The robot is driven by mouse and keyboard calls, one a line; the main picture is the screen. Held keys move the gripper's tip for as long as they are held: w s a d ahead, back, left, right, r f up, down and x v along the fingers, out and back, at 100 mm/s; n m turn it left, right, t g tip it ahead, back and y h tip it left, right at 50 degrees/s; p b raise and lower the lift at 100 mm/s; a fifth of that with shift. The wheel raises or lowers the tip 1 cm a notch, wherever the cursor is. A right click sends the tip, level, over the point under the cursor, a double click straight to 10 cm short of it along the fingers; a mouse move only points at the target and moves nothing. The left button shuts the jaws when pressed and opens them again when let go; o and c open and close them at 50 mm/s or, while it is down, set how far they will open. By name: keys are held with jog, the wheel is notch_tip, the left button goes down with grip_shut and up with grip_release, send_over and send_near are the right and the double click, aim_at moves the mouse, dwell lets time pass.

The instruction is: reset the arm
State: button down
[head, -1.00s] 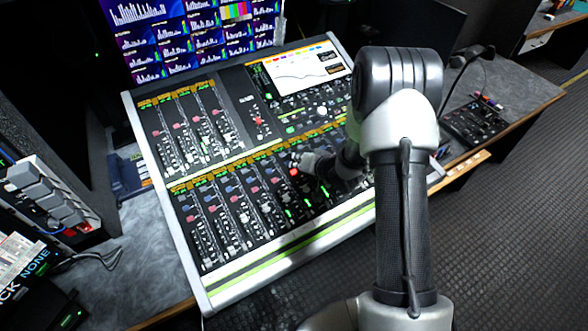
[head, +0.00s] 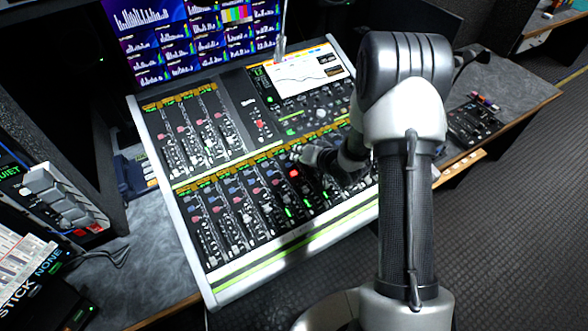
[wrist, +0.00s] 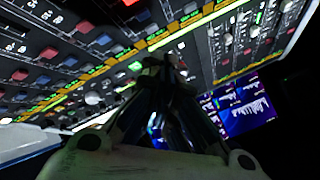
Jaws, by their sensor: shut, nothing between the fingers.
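My gripper (wrist: 165,65) shows in the wrist view with its dark fingers together and nothing between them. Behind its fingertips is the mixing console (wrist: 75,55), with rows of knobs and lit strips, seen tilted. In the head view my arm rises in front, bends at the elbow and reaches down over the right half of the console (head: 245,280). My wrist end is above the console's middle rows of controls. Whether anything touches the console cannot be told.
A monitor wall (head: 190,40) stands behind the console. A small black control panel (head: 475,120) lies on the desk to the right. A grey button unit (head: 60,195) stands at the left. Open carpeted floor (head: 510,210) is at the right.

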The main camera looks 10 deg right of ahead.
jog(key=shift+f, duration=0.1)
dwell(0.3)
jog(key=s+d+r+n+g+h, duration=0.1)
jog(key=s+d+r+h, duration=0.15)
jog(key=r, duration=0.45)
jog(key=s+d+r+h, duration=0.1)
jog(key=s+r, duration=0.3)
jog(key=r, duration=0.3)
jog(key=s+d+r+n+g+h, duration=0.1)
jog(key=s+r+h, duration=0.15)
jog(key=r, duration=0.45)
jog(key=s+a+r+n+g+y, duration=0.1)
jog(key=s+a+r, duration=0.1)
jog(key=s, duration=1.1)
jog(key=s+a+r+n+g+b, duration=0.1)
jog(key=s+a+r+g, duration=0.1)
jog(key=s, duration=1.2)
jog(key=shift+a+r+y, duration=0.4)
jog(key=shift+a+r, duration=0.2)
jog(key=shift+a, duration=0.15)
